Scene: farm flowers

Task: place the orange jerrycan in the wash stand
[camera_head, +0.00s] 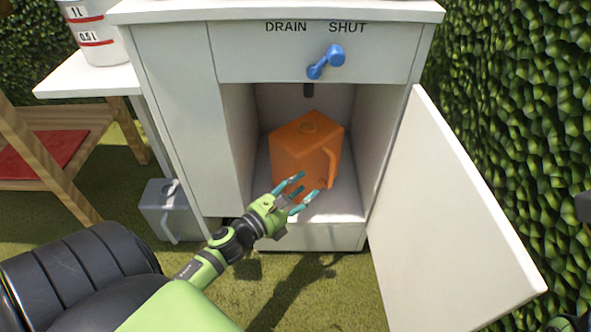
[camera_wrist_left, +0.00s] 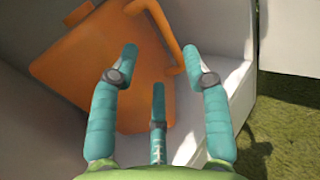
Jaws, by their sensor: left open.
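The orange jerrycan (camera_head: 298,150) stands upright inside the open compartment of the white wash stand (camera_head: 172,95), on its floor, with its handle toward the right. My left gripper (camera_head: 305,190) is open at the compartment's front edge, its teal fingers just in front of the jerrycan's lower part. In the left wrist view the jerrycan (camera_wrist_left: 100,60) lies beyond the spread fingers (camera_wrist_left: 150,75), with nothing between them. Whether a fingertip touches it I cannot tell. My right gripper is not clearly in view; only dark parts show at the right edge.
The wash stand's door (camera_head: 445,215) hangs wide open on the right. A blue drain handle (camera_head: 326,62) is on the front panel. A grey jerrycan (camera_head: 168,212) stands on the grass at left. A white bucket (camera_head: 97,35) is on a side table. Hedge borders the right.

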